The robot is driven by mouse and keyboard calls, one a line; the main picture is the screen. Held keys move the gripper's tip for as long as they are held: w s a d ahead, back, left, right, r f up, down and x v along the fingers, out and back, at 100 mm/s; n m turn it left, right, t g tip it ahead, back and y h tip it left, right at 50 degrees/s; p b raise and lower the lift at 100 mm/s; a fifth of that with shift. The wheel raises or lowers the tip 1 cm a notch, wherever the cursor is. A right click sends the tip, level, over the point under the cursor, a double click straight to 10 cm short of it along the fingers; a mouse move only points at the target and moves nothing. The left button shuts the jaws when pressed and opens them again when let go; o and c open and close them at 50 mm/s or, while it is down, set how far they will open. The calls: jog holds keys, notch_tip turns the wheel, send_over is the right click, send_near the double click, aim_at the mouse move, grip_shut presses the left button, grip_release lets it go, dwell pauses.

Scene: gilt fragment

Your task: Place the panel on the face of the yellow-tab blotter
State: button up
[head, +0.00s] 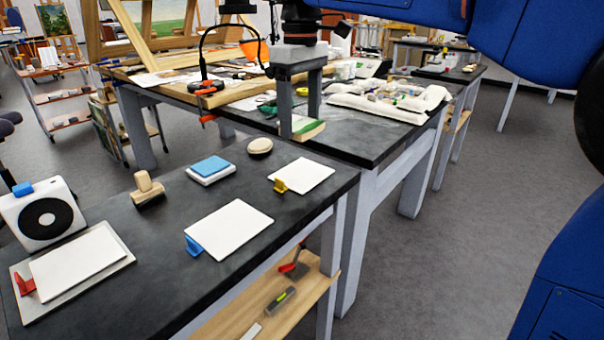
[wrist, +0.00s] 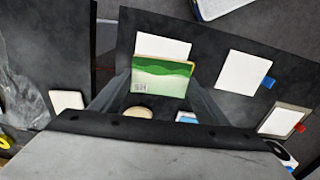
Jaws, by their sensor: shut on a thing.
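My gripper (head: 299,127) is shut on a small panel (head: 310,131) with a green landscape. In the wrist view the panel (wrist: 160,78) sits between the fingers, its painted side facing the camera. The yellow-tab blotter (head: 303,175) is a white sheet lying flat near the right end of the dark front bench. In the head view my gripper is above and beyond it.
A blue-tab blotter (head: 230,228) and a red-tab blotter (head: 80,264) lie further left. A round beige object (head: 260,146), a blue-topped block (head: 211,167), a wooden-handled tool (head: 147,187) and a white fan-like box (head: 42,213) stand behind. The cluttered rear bench (head: 345,143) adjoins.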

aim_at(300, 173)
jog(key=shift+m, duration=0.3)
jog(key=shift+f, duration=5)
jog(key=o, duration=1.1)
jog(key=shift+f, duration=0.15)
jog(key=shift+o, duration=0.2)
notch_tip(300, 173, up, 12)
jog(key=shift+r, duration=0.15)
